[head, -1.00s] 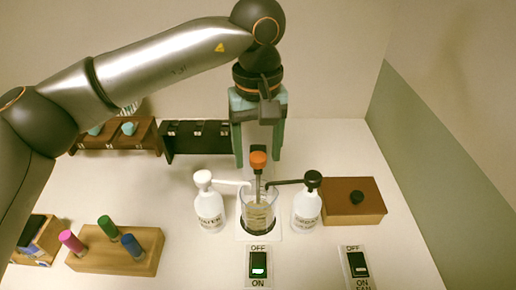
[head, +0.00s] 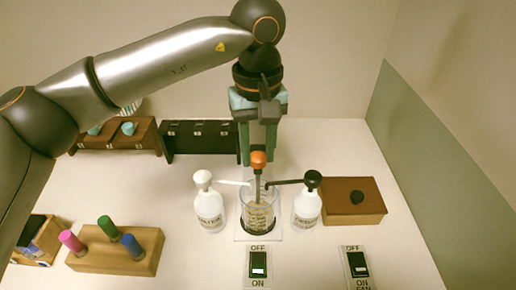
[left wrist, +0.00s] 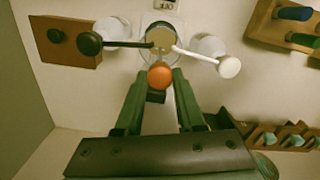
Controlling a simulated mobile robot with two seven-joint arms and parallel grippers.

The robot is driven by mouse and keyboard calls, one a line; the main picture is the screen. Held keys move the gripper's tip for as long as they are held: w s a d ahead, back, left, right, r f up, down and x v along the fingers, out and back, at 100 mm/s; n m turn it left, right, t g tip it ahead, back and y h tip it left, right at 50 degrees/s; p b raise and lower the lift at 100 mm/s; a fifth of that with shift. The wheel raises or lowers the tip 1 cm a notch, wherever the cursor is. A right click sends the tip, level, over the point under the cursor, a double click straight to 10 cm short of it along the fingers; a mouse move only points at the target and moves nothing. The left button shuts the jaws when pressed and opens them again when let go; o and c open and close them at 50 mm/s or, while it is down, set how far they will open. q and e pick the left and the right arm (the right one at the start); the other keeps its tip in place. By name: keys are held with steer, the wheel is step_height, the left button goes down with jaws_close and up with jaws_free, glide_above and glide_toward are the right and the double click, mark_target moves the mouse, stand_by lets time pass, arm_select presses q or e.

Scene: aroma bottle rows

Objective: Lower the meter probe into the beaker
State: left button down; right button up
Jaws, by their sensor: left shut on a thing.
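The meter probe has an orange knob (head: 258,159) on a thin grey rod. Its rod runs down to the mouth of the glass beaker (head: 247,215); I cannot tell how deep its tip sits. My left gripper (head: 258,155) points down, its two fingers shut on the probe at the orange knob. In the left wrist view, the orange knob (left wrist: 160,75) sits between the fingertips, with the beaker (left wrist: 160,38) beyond it. The beaker stands on a white plate and holds something yellowish. My right gripper is not in view.
A white-capped bottle (head: 209,208) and a black-capped bottle (head: 307,207) flank the beaker, their spouts reaching over it. A brown box (head: 340,205) stands right. A wooden block with coloured pegs (head: 120,258) is left. Two switches (head: 258,264) (head: 357,265) lie in front.

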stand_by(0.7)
arm_select(q)
steer(key=shift+f+b, duration=1.2)
steer(key=shift+f, duration=0.75)
steer(key=shift+s, duration=0.1)
steer(key=c, duration=0.5)
jaws_free()
steer(key=shift+r, duration=0.1)
step_height(320, 180, up, 12)
steer(key=shift+r+p, duration=0.25)
steer(key=shift+p, duration=0.15)
